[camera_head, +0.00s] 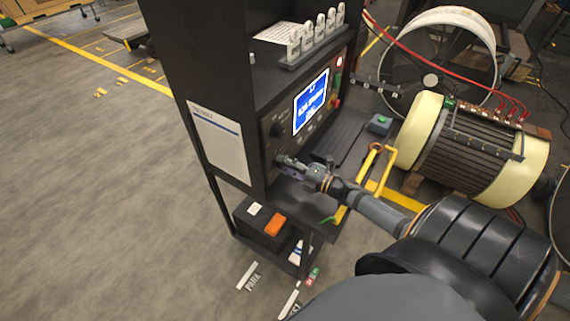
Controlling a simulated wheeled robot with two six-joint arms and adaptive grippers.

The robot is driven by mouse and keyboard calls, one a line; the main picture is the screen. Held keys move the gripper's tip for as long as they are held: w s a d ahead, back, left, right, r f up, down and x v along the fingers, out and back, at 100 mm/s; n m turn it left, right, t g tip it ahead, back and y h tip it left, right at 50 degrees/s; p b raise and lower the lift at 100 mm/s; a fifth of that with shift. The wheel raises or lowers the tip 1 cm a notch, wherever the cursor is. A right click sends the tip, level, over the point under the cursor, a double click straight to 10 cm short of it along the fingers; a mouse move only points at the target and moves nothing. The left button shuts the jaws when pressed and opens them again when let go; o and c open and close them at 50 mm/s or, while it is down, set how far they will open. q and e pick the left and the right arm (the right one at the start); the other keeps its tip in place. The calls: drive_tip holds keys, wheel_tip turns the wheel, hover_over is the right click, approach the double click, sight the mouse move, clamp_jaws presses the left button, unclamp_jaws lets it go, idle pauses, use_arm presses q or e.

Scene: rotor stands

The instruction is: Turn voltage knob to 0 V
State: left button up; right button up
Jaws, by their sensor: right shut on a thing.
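A dark control panel (318,100) on a black cabinet carries a lit blue screen (311,103) with white text too small to read. A round black knob (276,130) sits left of the screen. My right gripper (284,161) reaches in from the lower right and is shut at the panel's lower left, on what looks like a lower knob. The fingers mostly hide that knob, so its pointer and scale cannot be read. I cannot tell from labels which knob is the voltage one. My left gripper is not in view.
A shelf below the panel holds a yellow-handled tool (357,183) and a small grey-green box (379,124), close to my right arm. A cream-ended motor (465,146) stands at the right, with red cables above it.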

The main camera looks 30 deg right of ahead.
drive_tip(key=shift+n, duration=0.5)
drive_tip(key=shift+f, duration=0.1)
drive_tip(key=o, duration=1.2)
drive_tip(key=shift+c, duration=0.2)
drive_tip(key=shift+s, duration=0.1)
drive_tip(key=v, duration=1.2)
